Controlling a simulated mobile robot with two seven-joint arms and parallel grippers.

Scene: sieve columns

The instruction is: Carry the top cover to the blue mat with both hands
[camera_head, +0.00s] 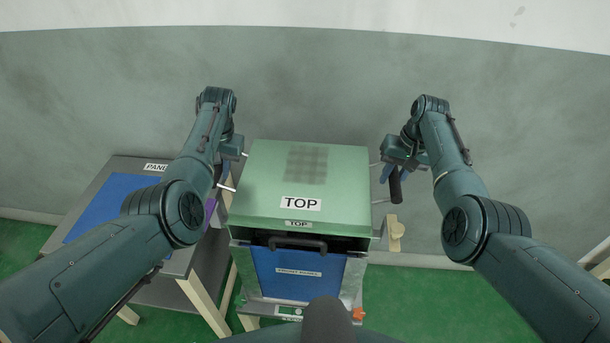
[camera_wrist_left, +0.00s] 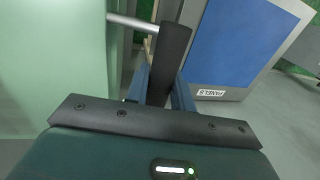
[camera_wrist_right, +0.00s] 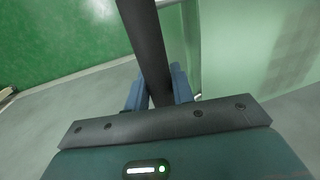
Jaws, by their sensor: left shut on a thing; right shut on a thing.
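The top cover (camera_head: 265,180) is a pale green box-shaped lid labelled TOP, level over the machine in the middle of the head view. A dark gap shows under its front edge; I cannot tell whether it still touches the machine. My left gripper (camera_wrist_left: 160,85) is shut on the black handle (camera_wrist_left: 173,50) at the cover's left side. My right gripper (camera_wrist_right: 160,85) is shut on the black handle (camera_wrist_right: 145,35) at its right side. The blue mat (camera_head: 108,200) lies on a grey table at the left, partly hidden by my left arm.
The machine below has a blue front panel (camera_head: 290,283) with a black handle (camera_head: 297,243). The grey table (camera_head: 130,166) carries a PANELS label and stands close to the machine's left. A grey wall is behind; the green floor (camera_head: 420,300) at the right front is clear.

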